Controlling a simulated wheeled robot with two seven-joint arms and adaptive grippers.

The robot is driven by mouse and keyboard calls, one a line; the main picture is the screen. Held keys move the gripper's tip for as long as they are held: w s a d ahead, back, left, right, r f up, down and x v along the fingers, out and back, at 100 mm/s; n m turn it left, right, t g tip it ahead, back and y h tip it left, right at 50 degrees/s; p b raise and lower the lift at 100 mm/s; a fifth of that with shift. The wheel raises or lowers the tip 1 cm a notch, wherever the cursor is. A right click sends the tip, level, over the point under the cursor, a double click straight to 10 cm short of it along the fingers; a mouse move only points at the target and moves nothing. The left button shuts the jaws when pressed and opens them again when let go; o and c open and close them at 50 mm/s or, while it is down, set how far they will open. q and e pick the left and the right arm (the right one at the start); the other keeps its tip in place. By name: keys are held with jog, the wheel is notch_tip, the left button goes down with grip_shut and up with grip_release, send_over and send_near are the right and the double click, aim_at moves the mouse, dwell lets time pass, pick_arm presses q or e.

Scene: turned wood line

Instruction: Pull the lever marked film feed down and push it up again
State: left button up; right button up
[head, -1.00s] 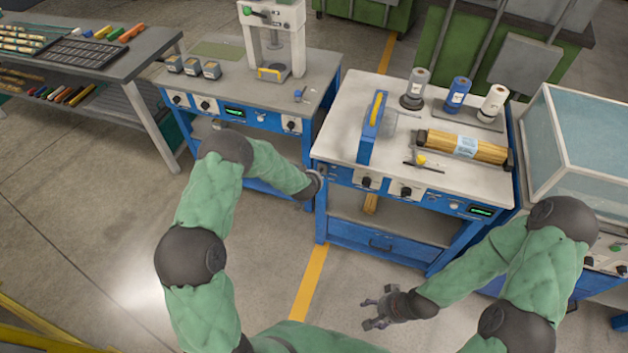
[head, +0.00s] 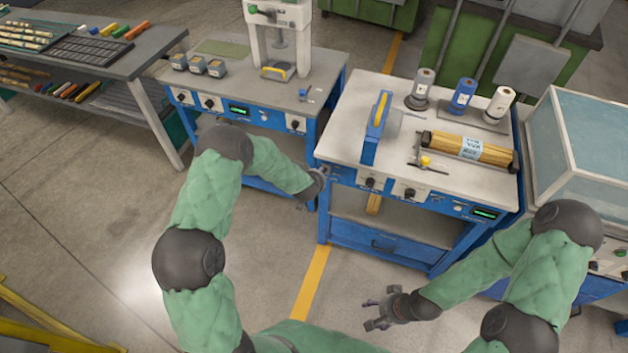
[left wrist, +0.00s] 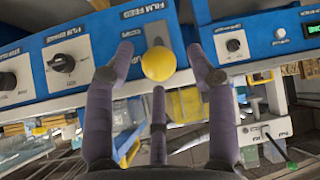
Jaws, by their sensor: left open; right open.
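The lever marked film feed shows in the left wrist view as a round yellow knob (left wrist: 158,63) on a blue panel, just below the white "FILM FEED" label (left wrist: 142,11). My left gripper (left wrist: 160,52) is open, with a finger on each side of the knob; whether any finger touches it I cannot tell. A third finger lies below the knob. In the head view my left gripper (head: 312,190) is at the left front corner of the wrapping bench, and I cannot make out the lever there. My right gripper (head: 380,311) is open and empty, low in front of the bench.
The wrapping bench (head: 352,140) holds film rolls, a blue-and-yellow device (head: 377,127) and a bundle of wooden rods (head: 466,150). A dark dial (left wrist: 62,62) sits left of the lever. A press bench (head: 245,78) stands to the left. The floor in front is clear.

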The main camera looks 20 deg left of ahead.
pick_arm(q)
jog(key=v, duration=0.9)
jog(key=shift+s+r, duration=0.2)
jog(key=shift+r, duration=0.1)
jog(key=s+d+f+g+h+b, duration=0.1)
jog(key=s+d+f+g, duration=0.2)
jog(key=s+f, duration=0.3)
jog(key=s+d+f+g+h+b, duration=0.1)
jog(key=s+f, duration=0.5)
jog(key=s, duration=0.7)
jog(key=s+d+f+g+h+b, duration=0.1)
jog(key=s+d+f+g, duration=0.3)
jog(key=s, duration=0.6)
notch_tip(320, 180, down, 3)
jog(key=shift+d+f+m+g+h+b, duration=0.15)
jog(key=shift+d+m+g+h+b, duration=0.2)
jog(key=shift+d+h, duration=0.6)
